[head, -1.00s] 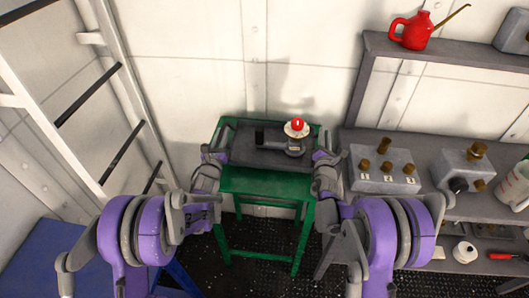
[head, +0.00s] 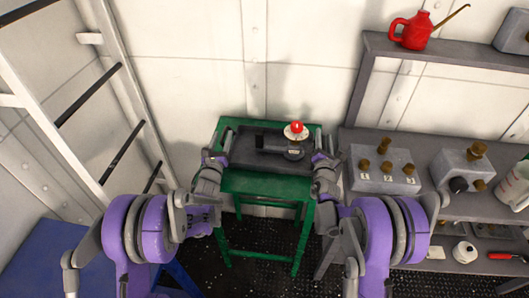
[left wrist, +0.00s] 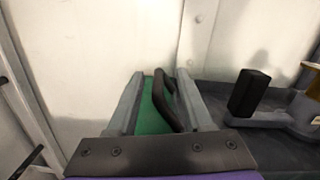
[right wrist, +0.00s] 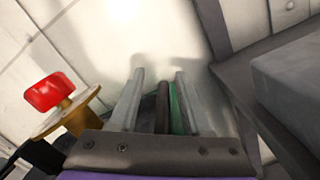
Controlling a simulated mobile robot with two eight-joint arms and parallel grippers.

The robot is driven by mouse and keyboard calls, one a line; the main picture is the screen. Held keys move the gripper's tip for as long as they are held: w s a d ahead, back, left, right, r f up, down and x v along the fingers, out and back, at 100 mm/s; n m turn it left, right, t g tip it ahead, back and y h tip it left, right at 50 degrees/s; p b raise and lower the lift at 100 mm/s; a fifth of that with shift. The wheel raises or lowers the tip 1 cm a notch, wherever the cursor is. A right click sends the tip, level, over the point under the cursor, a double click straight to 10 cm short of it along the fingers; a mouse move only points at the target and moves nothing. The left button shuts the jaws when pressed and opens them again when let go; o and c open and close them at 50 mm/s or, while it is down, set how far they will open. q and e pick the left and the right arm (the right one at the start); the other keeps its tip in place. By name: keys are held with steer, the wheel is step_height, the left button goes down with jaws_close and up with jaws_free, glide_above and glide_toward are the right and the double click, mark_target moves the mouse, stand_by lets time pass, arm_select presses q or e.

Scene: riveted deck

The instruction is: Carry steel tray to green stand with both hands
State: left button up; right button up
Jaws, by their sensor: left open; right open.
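The dark steel tray (head: 245,154) lies on top of the green stand (head: 262,186) by the wall. A valve-like part with a brass disc and red knob (head: 296,128) sits on the tray's right half. My left gripper (head: 216,158) is open at the tray's left end. In the left wrist view the black tray handle (left wrist: 168,103) stands between its parted fingers (left wrist: 162,104). My right gripper (head: 323,158) is open at the right end. In the right wrist view a dark handle bar (right wrist: 162,108) shows between its fingers (right wrist: 158,102). Contact with either handle cannot be told.
A grey bench (head: 455,207) with switch boxes (head: 384,170) stands close on the right. A shelf above it holds a red oil can (head: 412,32). A white ladder (head: 128,90) is on the left, above a blue surface (head: 45,255). Dark deck lies below.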

arm_select(q)
steer(key=s, duration=0.3)
steer(key=s+a, duration=0.1)
steer(key=s, duration=0.7)
steer(key=shift+s+a+f, duration=0.1)
steer(key=shift+a+f, duration=0.05)
steer(key=shift+f, duration=0.25)
steer(key=shift+s, duration=0.15)
arm_select(e)
steer(key=shift+s, duration=0.15)
steer(key=s, duration=0.4)
steer(key=s+a, duration=0.1)
steer(key=s, duration=0.6)
steer(key=shift+s+a+f, duration=0.25)
steer(key=shift+s+f, duration=0.05)
steer(key=shift+f, duration=0.1)
